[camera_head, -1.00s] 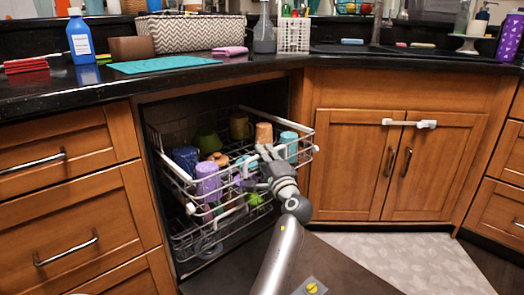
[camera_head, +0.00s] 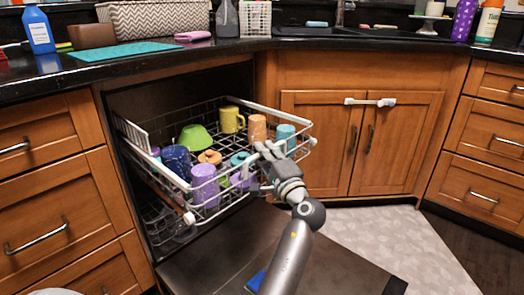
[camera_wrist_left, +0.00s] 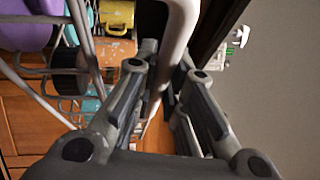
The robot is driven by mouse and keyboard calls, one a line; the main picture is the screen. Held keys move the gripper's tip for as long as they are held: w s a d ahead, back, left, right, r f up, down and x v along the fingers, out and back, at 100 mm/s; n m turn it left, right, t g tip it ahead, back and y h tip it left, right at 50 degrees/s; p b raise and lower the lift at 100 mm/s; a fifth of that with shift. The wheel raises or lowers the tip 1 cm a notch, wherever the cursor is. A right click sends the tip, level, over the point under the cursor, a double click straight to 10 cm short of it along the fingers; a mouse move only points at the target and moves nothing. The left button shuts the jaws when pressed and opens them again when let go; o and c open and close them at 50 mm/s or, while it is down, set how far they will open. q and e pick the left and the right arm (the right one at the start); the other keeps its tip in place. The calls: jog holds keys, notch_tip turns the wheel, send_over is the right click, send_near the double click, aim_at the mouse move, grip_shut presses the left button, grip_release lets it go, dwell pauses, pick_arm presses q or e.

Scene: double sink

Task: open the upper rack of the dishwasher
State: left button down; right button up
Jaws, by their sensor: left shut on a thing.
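The upper rack (camera_head: 300,119) of the dishwasher is a white wire basket with a pale front rail, and it stands slid out past the cabinet front. My left gripper (camera_head: 266,152) is at the front of the rack. In the left wrist view my left gripper (camera_wrist_left: 163,95) has its fingers on both sides of the white rail (camera_wrist_left: 180,28) and is shut on it. The rack holds a yellow mug (camera_head: 232,119), a green bowl (camera_head: 195,138), a purple cup (camera_head: 205,182) and several other cups. The dishwasher door (camera_head: 225,255) lies open below. My right gripper is not in view.
Wooden drawers (camera_head: 60,205) stand to the left and a sink cabinet (camera_head: 362,145) with a white latch to the right. The black counter (camera_head: 150,70) runs above. A light mat (camera_head: 385,240) lies on the clear floor at the right.

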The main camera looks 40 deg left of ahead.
pick_arm(q)
jog(key=shift+f, duration=0.1)
jog(key=c, duration=1.5)
grip_release()
